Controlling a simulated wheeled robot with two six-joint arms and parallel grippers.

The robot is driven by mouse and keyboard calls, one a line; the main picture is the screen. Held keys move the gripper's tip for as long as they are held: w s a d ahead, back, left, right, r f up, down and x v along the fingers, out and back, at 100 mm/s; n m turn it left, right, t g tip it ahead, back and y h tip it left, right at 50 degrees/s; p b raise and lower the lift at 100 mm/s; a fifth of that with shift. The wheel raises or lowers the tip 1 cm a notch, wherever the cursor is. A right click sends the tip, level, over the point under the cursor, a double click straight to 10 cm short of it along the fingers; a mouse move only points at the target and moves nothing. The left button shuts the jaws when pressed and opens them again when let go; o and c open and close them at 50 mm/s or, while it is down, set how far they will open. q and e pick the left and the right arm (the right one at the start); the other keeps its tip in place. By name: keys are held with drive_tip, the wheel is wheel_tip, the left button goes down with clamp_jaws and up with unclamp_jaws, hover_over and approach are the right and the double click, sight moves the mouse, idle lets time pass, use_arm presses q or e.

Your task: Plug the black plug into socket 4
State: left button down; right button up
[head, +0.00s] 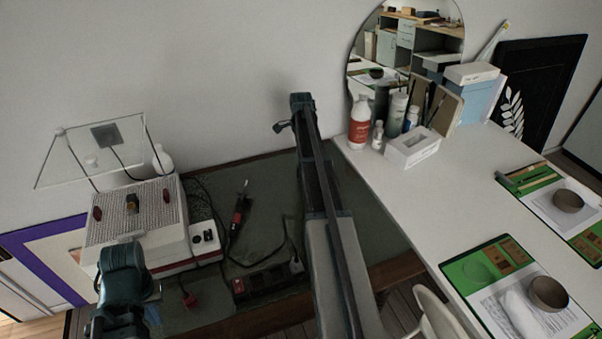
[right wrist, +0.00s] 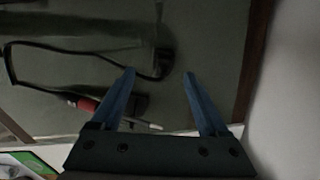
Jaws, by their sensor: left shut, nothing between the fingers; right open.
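A dark power strip (head: 268,281) lies near the bench's front edge, with a red part at its left end and a pale plug (head: 296,266) at its right end. Its socket numbers are too small to read. I cannot make out the black plug for certain; a black cable (head: 284,240) runs down towards the strip. A red plug (head: 189,299) lies left of the strip. My left gripper (head: 150,302) is shut and empty at the lower left, in front of the white machine. My right gripper (right wrist: 158,76) is open and empty above the bench in the right wrist view.
The white machine (head: 140,210) with a perforated top stands at the left of the green bench (head: 265,175). A red-handled tool (head: 239,214) lies behind the strip. My right arm crosses the bench. A white table (head: 400,190) with bottles and mats is at the right.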

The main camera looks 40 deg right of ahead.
use_arm(q)
wheel_tip(320, 180, down, 5)
drive_tip(key=b, duration=0.5)
drive_tip(key=shift+f, duration=0.1)
use_arm(e)
drive_tip(key=f, duration=0.5)
drive_tip(key=shift+w+d+f, duration=0.15)
drive_tip(key=shift+w+d, duration=0.05)
clamp_jaws()
